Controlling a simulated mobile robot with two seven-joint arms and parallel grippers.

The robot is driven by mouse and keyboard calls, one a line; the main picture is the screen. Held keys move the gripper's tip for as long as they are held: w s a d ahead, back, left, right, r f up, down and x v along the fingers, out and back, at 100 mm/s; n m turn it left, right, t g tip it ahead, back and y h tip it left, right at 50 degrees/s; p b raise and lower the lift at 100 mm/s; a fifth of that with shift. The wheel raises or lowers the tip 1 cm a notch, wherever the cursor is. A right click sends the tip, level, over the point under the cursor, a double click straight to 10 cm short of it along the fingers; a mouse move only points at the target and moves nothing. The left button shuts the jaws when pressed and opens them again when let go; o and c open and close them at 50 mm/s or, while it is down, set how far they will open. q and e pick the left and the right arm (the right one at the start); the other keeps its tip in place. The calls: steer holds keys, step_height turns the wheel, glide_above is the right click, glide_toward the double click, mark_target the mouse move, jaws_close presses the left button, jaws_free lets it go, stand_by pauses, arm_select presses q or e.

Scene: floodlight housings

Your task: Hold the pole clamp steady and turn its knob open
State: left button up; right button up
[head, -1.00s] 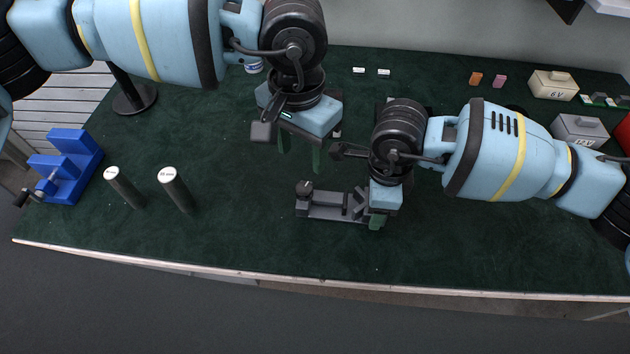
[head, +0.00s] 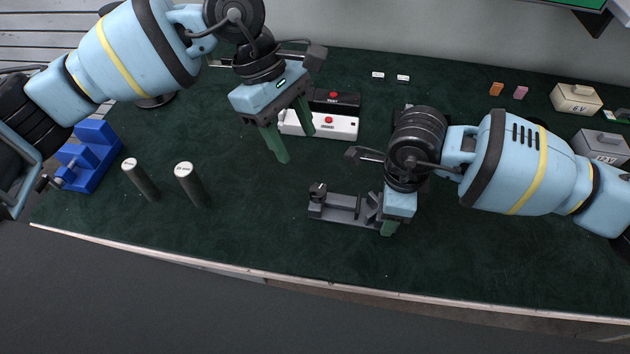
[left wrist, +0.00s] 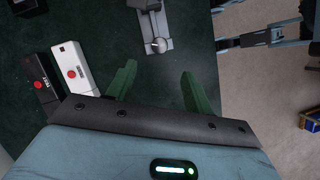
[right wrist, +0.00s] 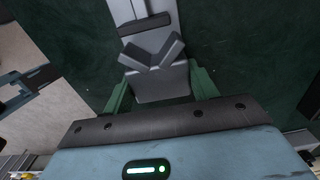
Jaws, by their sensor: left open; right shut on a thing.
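The grey pole clamp (head: 345,210) lies on the green bench top, with V-shaped jaws at its right end and a small dark knob (head: 318,190) at its left end. My right gripper (head: 388,226) is shut on the V-jaw end; the right wrist view shows that block (right wrist: 160,82) between its fingers. My left gripper (head: 292,140) is open and empty, behind and left of the clamp, apart from it. In the left wrist view, the knob (left wrist: 160,46) shows as a round grey end beyond the open fingers (left wrist: 160,88).
A white box (head: 345,128) and a black box (head: 345,100), each with a red button, stand behind my left gripper. Two dark cylinders (head: 141,182) (head: 191,186) and a blue vise (head: 92,160) stand at left. Grey and cream boxes sit back right.

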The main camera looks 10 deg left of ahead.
mark_target(318, 190)
arm_select(q)
steer(key=shift+a+n, duration=0.2)
steer(key=shift+n, duration=0.3)
steer(key=x, duration=1.2)
steer(key=shift+c, duration=0.3)
steer(key=c, duration=0.9)
